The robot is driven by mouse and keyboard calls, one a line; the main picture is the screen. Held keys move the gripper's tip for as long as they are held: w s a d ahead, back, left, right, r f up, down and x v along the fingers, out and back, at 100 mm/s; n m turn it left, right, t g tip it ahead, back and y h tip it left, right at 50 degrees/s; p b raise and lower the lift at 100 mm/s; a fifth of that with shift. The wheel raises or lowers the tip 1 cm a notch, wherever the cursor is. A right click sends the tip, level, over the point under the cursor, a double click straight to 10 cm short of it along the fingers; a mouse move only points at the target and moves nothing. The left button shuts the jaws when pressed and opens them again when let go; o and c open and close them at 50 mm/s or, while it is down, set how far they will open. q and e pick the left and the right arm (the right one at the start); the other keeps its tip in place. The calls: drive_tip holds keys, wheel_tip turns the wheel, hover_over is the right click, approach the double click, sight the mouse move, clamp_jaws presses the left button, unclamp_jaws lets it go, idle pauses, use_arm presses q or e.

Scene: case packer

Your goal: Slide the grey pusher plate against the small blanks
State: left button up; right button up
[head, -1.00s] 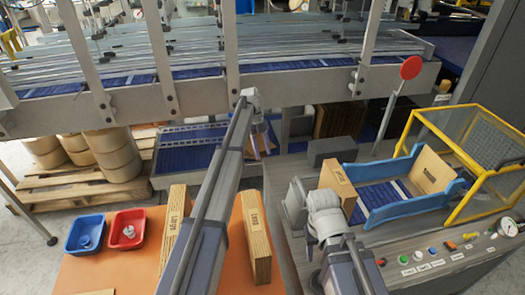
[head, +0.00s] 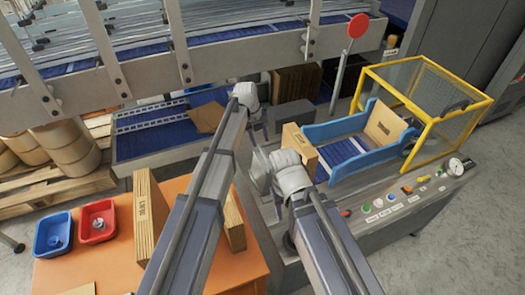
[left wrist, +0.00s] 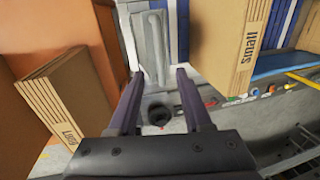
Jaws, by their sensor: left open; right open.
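The small blanks (head: 298,142) stand upright as a cardboard stack at the left end of the blue-sided feeder (head: 340,125). In the left wrist view, the stack (left wrist: 228,40) shows its label at the right. A light grey upright piece (head: 259,172) left of the stack may be the pusher plate; my right wrist partly covers it and I cannot tell surely. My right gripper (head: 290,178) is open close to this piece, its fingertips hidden. My left gripper (head: 258,138) is open and empty, left of the small blanks; its two fingers (left wrist: 158,92) are spread in the wrist view.
Large blanks (head: 146,215) stand on the orange table (head: 110,265) with a blue bin (head: 52,233) and a red bin (head: 97,221). A dark grey block (head: 293,115) sits behind the small blanks. A yellow guard frame (head: 430,75) and control buttons (head: 400,195) lie to the right.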

sight(264, 153)
use_arm(q)
drive_tip(key=f+b, duration=0.2)
drive_tip(key=d+f+b, duration=0.1)
drive_tip(key=f+b, duration=0.4)
drive_tip(key=shift+w+d+f, duration=0.15)
drive_tip(key=shift+w+f, duration=0.15)
drive_tip(key=shift+r, duration=0.1)
clamp_jaws()
idle(1.2)
